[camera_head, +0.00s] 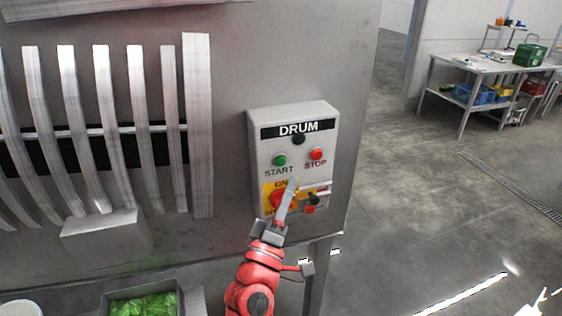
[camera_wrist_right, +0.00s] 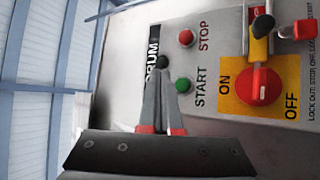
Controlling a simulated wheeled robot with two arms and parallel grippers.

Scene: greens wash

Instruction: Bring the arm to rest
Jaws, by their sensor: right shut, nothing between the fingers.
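My right gripper (camera_head: 292,184) is shut and empty, on its red arm, in front of the lower part of the grey DRUM control box (camera_head: 325,112). In the right wrist view its closed fingers (camera_wrist_right: 158,82) point toward the box, overlapping the picture near the green START button (camera_wrist_right: 183,86) and a black knob (camera_wrist_right: 162,62). I cannot tell how far the fingertips are from the box. The red STOP button (camera_wrist_right: 186,38) and the red rotary switch (camera_wrist_right: 259,86) on its yellow ON/OFF plate are in clear view. My left gripper is not in view.
The box is on a grey metal machine (camera_head: 230,60) with curved slats at left. A crate of greens (camera_head: 145,304) stands below. Open concrete floor (camera_head: 430,190) lies to the right, with a work table (camera_head: 470,66) at the back.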

